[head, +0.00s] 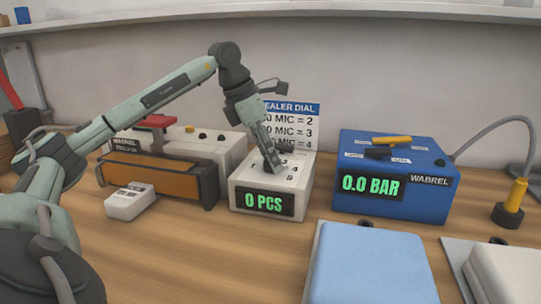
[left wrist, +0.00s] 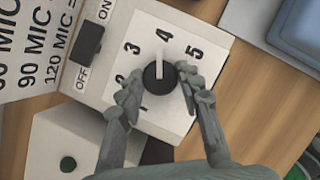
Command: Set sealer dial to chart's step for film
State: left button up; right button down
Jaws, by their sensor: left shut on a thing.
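My left gripper (head: 272,166) reaches down onto the top of a white box with a green "0 PCS" display (head: 263,202). In the left wrist view its fingers (left wrist: 158,98) are closed on both sides of a round black dial (left wrist: 158,80). The dial's white pointer (left wrist: 160,62) points at or very near the 4 on a printed scale of 1 to 5. The chart (head: 291,122), headed "SEALER DIAL", stands behind the box and pairs MIC values with 2, 3 and 4. It shows partly in the left wrist view (left wrist: 32,40), with 90 MIC and 120 MIC readable. My right gripper is out of view.
A black ON/OFF switch (left wrist: 89,43) sits beside the dial. Left is a machine with an orange front (head: 155,175) and a small label, too small to read surely. A blue "0.0 BAR" box (head: 350,200) stands right. A pale blue pad (head: 370,265) lies in front.

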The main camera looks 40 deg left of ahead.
pick_arm(q)
jog(key=shift+m, duration=0.5)
jog(key=o, duration=1.2)
jog(key=shift+c, duration=0.2)
jog(key=shift+r, duration=0.15)
jog(key=v, duration=1.1)
jog(key=shift+a+r, duration=0.3)
jog(key=shift+r, duration=0.05)
jog(key=shift+s+f, duration=0.1)
jog(key=shift+s, duration=0.05)
